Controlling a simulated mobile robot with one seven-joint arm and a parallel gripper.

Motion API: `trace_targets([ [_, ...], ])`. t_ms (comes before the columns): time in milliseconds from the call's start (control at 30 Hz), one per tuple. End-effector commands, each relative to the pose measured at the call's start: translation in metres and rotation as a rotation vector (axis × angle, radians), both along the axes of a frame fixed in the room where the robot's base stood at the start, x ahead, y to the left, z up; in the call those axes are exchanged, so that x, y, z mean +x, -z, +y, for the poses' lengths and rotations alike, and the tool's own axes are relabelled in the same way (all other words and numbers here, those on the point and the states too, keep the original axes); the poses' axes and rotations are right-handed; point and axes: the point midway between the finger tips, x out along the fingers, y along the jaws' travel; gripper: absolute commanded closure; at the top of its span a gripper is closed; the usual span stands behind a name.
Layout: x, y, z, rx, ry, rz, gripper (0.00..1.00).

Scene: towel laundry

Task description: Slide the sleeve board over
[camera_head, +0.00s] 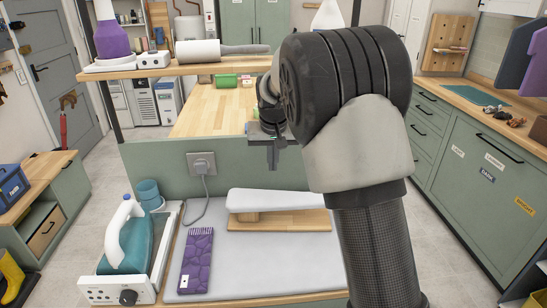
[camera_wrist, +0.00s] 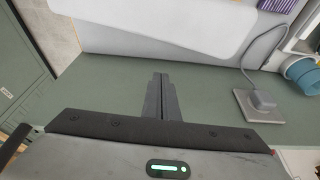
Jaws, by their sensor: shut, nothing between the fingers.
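The sleeve board (camera_head: 282,200) has a white padded top on a light wooden base. It stands on the grey ironing pad (camera_head: 215,270), near the green back panel, with its right end partly hidden by my arm. In the wrist view its white top (camera_wrist: 165,22) crosses the upper edge of the picture. My gripper (camera_head: 272,158) is shut and empty, its fingers pointing down in front of the green panel in the head view. In the wrist view the closed fingertips (camera_wrist: 160,80) appear apart from the board, over the green surface.
A purple folded towel (camera_head: 197,262) lies on the pad left of the board. A teal iron (camera_head: 132,245) stands in its station at far left, with a blue cup (camera_head: 149,194) behind. A wall outlet (camera_head: 201,163) with a cord is on the panel. A shelf (camera_head: 180,68) holds a roller above.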

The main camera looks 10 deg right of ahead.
Motion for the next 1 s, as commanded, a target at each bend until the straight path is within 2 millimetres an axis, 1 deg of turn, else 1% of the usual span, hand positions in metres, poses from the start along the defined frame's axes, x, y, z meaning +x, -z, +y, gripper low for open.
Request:
trace_targets([
  [33, 0.003, 0.013, -0.001, -0.002, 0.001, 0.005, 1.0],
  [233, 0.017, 0.052, -0.002, 0.0, 0.001, 0.005, 1.0],
  [333, -0.001, 0.048, 0.0, 0.0, 0.001, 0.001, 1.0],
  [500, -0.018, 0.048, 0.001, 0.0, 0.0, 0.0, 1.0],
  [600, -0.022, 0.049, 0.001, -0.001, 0.001, 0.0, 1.0],
  [1000, -0.025, 0.048, 0.001, 0.0, 0.0, 0.0, 1.0],
])
